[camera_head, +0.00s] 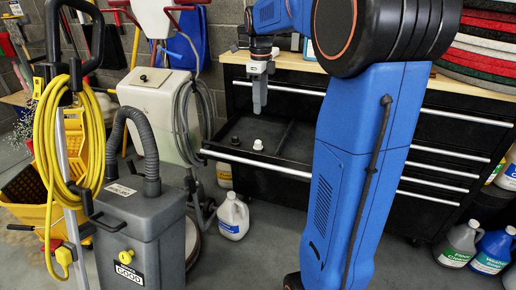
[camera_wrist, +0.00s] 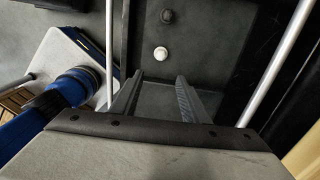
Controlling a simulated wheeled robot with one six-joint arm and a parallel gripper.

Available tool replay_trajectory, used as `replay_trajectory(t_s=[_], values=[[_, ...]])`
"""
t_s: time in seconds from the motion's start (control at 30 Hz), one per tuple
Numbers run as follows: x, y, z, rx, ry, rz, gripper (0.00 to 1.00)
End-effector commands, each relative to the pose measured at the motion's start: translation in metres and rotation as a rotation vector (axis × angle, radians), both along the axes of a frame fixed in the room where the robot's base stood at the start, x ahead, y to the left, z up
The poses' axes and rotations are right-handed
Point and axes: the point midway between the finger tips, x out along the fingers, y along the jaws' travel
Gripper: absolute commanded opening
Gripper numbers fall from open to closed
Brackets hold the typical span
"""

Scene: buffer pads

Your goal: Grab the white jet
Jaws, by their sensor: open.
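The white jet (camera_head: 258,145) is a small white knob-shaped piece standing in the open black drawer (camera_head: 222,146). In the wrist view the white jet (camera_wrist: 161,53) lies ahead of my fingertips, near the top middle. A similar black jet (camera_head: 234,141) stands to its left; in the wrist view the black jet (camera_wrist: 167,16) is beyond it. My gripper (camera_head: 260,108) points down above the drawer, over the white jet and apart from it. In the wrist view my gripper (camera_wrist: 158,76) has its two fingers spread with nothing between them.
A divider (camera_head: 285,137) runs through the drawer to the right of the white jet. The drawer's front rail (camera_head: 255,162) is at its near edge. A grey floor machine (camera_head: 140,230) and white jug (camera_head: 233,217) stand left of the cabinet.

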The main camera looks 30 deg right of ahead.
Motion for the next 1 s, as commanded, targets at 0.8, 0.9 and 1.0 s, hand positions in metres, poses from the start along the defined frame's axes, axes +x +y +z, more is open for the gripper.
replay_trajectory(t_s=[0.8, 0.9, 1.0], values=[[0.002, -0.001, -0.118, 0.001, 0.002, -0.014, 0.42], [0.001, -0.001, -0.122, 0.000, 0.003, -0.014, 0.42], [0.002, 0.000, -0.129, 0.001, 0.003, -0.014, 0.42]])
